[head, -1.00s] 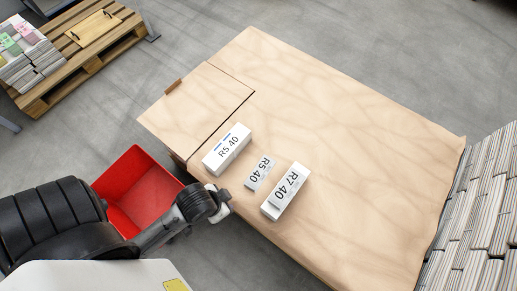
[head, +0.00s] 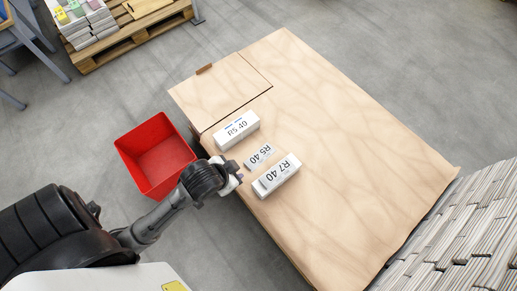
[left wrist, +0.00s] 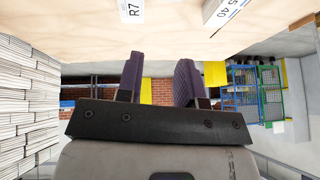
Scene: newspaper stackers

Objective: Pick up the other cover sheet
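Three white labelled items lie in a row at the table's near left edge in the head view. A bundle marked R5 40 (head: 237,131) is farthest, a thin sheet marked R5 40 (head: 260,155) lies in the middle, and a bundle marked R7 40 (head: 276,176) is nearest, apparently with a sheet on top. My left gripper (head: 238,178) is at the table edge, just left of the R7 item. In the left wrist view its two purple fingers (left wrist: 160,80) are apart with nothing between them. Labels marked R7 (left wrist: 130,10) and 5 40 (left wrist: 224,12) show at the top. My right gripper is not in view.
The wooden table (head: 350,150) is clear to the right of the items. A red bin (head: 155,155) stands on the floor left of it. Stacked newspapers (head: 465,225) are at the right. A pallet (head: 130,45) with bundles is at the upper left.

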